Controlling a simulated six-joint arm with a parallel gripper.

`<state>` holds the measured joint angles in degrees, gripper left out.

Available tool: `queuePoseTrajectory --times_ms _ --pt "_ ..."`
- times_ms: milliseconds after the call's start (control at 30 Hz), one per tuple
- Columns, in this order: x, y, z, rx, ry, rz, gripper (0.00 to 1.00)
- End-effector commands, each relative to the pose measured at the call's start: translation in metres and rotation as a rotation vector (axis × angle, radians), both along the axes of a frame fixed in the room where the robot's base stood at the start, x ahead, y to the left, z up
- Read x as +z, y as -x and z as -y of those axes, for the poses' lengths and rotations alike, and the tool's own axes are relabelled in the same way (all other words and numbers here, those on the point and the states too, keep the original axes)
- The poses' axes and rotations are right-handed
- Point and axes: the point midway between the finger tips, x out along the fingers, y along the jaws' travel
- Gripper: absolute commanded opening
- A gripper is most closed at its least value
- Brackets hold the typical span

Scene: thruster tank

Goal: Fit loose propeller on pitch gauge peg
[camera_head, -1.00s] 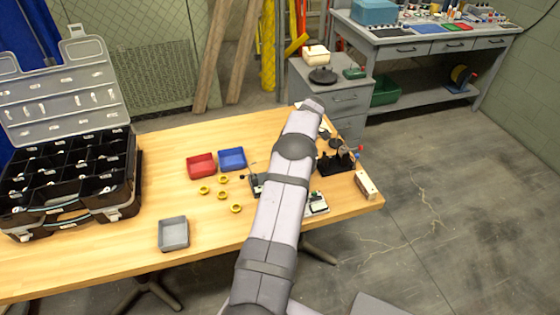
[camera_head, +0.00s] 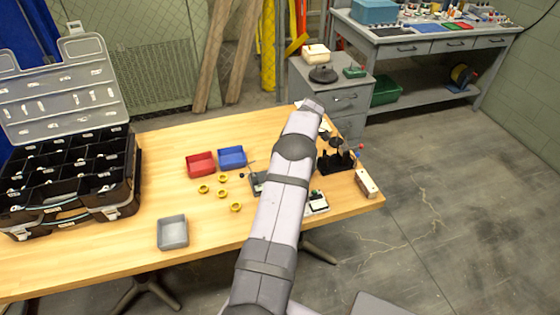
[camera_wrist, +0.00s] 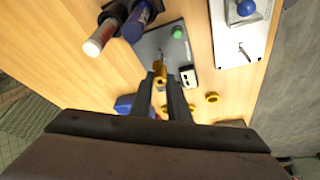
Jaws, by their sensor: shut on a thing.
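My gripper (camera_wrist: 162,92) is shut on a yellow propeller (camera_wrist: 160,72), held at its fingertips in the wrist view. Just beyond it lies a grey plate (camera_wrist: 150,46) with a thin upright pin and a green knob (camera_wrist: 178,33); this looks like the pitch gauge. The propeller is close to the pin, but I cannot tell whether they touch. In the head view, my arm hides the gripper and the held propeller, and part of the gauge (camera_head: 257,184) shows at the arm's left side. Several other yellow propellers (camera_head: 222,195) lie on the table.
Red (camera_head: 201,164) and blue (camera_head: 232,158) trays and a grey tray (camera_head: 173,232) stand left of my arm. A black rack (camera_head: 336,162) with red- and blue-ended tools stands to the right. An open black compartment case (camera_head: 70,185) fills the table's left end.

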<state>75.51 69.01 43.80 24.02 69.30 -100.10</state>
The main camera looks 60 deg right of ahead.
Motion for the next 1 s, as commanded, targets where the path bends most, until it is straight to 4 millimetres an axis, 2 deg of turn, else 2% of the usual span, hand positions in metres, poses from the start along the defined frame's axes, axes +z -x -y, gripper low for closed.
queuePoseTrajectory --times_ms 667,1000 --pt "-0.005 0.000 0.000 0.000 0.001 0.000 0.00" --pt "-0.014 0.000 0.000 0.000 0.001 0.000 0.00"
